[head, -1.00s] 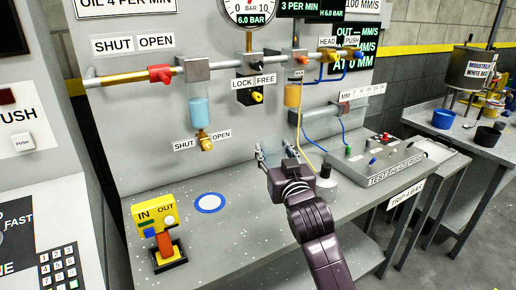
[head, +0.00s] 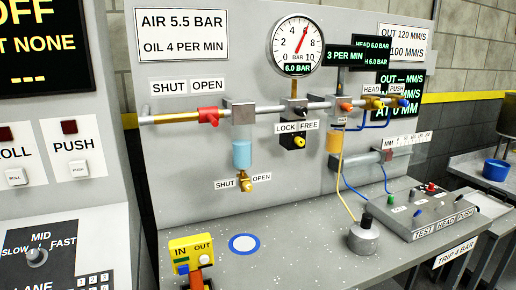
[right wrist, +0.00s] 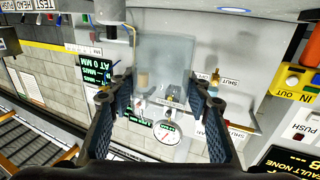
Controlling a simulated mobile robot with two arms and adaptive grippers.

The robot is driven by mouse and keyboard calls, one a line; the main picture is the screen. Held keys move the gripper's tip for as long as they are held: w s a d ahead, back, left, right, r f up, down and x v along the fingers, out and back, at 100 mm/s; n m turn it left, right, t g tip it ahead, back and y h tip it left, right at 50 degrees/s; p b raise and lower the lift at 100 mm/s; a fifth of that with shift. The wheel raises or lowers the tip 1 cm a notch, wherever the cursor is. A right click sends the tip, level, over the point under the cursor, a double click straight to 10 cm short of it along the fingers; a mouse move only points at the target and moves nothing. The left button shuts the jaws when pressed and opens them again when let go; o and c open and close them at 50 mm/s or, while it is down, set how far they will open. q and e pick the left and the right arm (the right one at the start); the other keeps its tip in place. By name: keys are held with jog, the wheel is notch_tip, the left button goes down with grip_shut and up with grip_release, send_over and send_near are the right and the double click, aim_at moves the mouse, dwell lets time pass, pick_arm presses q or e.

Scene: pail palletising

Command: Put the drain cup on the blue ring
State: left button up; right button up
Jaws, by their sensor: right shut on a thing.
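The drain cup (right wrist: 165,55) is a clear, see-through cup in the right wrist view. My right gripper (right wrist: 162,88) is shut on it, with a dark finger on each side. The blue ring (head: 244,244) is a flat blue circle with a white centre on the grey bench top, and nothing stands on it. The cup and my right gripper are out of the head view. My left gripper shows in neither view.
A yellow IN/OUT box (head: 191,251) stands just left of the ring. A grey knobbed cylinder (head: 364,236) and the test console (head: 425,212) stand to the right. A brass drain valve (head: 245,181) hangs from the panel behind the ring. The bench between ring and cylinder is clear.

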jog(key=shift+s+d, duration=0.15)
jog(key=shift+s, duration=0.65)
jog(key=s+f, duration=0.3)
jog(key=s, duration=0.5)
jog(key=shift+w, duration=0.1)
